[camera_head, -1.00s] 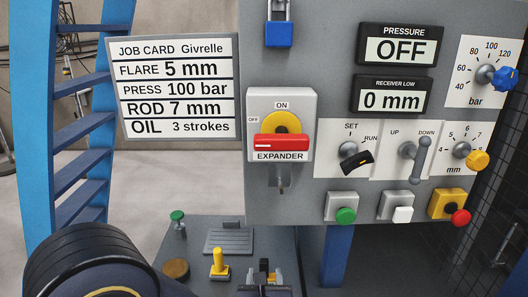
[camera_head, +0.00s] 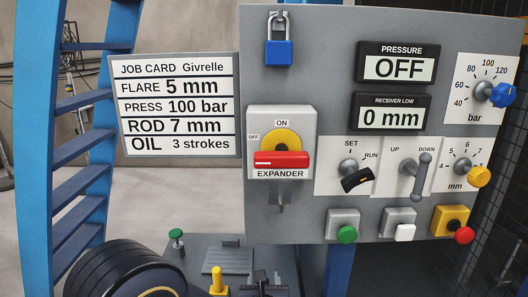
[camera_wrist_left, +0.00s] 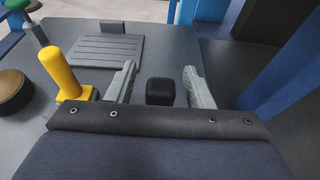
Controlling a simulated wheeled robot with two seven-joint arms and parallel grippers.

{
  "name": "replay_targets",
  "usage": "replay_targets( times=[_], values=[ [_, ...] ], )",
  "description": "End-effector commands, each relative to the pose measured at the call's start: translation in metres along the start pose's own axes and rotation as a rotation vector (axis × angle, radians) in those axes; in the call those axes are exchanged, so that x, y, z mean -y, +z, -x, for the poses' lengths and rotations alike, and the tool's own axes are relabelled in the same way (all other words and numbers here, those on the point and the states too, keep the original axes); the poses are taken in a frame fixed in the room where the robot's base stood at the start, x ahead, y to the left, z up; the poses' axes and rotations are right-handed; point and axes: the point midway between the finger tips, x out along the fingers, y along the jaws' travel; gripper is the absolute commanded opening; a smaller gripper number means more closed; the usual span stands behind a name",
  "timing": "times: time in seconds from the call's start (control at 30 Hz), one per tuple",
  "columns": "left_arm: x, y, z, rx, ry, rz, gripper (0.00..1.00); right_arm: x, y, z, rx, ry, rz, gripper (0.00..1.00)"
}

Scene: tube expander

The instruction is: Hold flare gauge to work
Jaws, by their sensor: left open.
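No part is labelled as the flare gauge, and I cannot tell which it is. A yellow upright handle (camera_head: 218,284) stands on the grey bench (camera_head: 196,272) below the panel. In the left wrist view the yellow handle (camera_wrist_left: 66,78) rises from a yellow foot, left of my left gripper (camera_wrist_left: 160,78). That gripper's two grey fingers are apart, with a small black block (camera_wrist_left: 160,93) seen between them; I cannot tell whether they touch it. In the head view my left gripper (camera_head: 262,284) is partly cut off at the bottom edge. My right gripper is out of view.
A grooved plate (camera_head: 228,260) and a green-topped knob (camera_head: 176,238) are on the bench. A bronze disc (camera_wrist_left: 12,90) lies left of the yellow handle. The control panel (camera_head: 330,120) hangs above; its pressure display (camera_head: 398,67) reads OFF. The job card (camera_head: 178,108) reads flare 5 mm.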

Motion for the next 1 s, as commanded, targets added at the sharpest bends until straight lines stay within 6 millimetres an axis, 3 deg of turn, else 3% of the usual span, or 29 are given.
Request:
replay_targets(
  times=[0.17,0.7,1.0],
  values=[
    [0.000,0.000,0.006,0.000,-0.001,0.000,0.47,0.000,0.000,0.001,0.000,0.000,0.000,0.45],
    [0.000,0.001,0.057,0.000,-0.001,0.000,0.47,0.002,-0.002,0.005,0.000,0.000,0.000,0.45],
    [0.000,0.000,0.061,0.000,0.000,0.000,0.47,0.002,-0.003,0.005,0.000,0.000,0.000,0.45]
  ],
)
